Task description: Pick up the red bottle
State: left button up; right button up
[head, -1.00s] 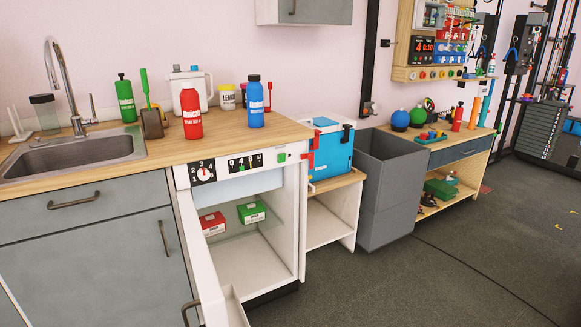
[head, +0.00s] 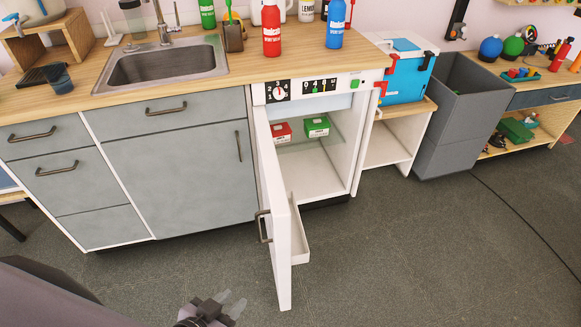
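The red bottle (head: 272,38) stands upright on the wooden counter, near its front edge, to the right of the sink. Its top is near the upper edge of the picture. My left gripper (head: 231,301) is low at the bottom of the head view, far below and in front of the counter. Its two pale fingertips are apart with nothing between them. My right gripper is out of view.
A blue bottle (head: 335,26) stands right of the red one; a green bottle (head: 207,14) and a brown brush holder (head: 233,38) stand to its left. The open white cabinet door (head: 284,250) juts into the floor space. Floor left of it is clear.

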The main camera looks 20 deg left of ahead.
aim_at(271, 15)
jog(key=i+j, duration=0.1)
jog(key=j, duration=0.75)
jog(key=i+j, duration=0.15)
jog(key=j, duration=0.25)
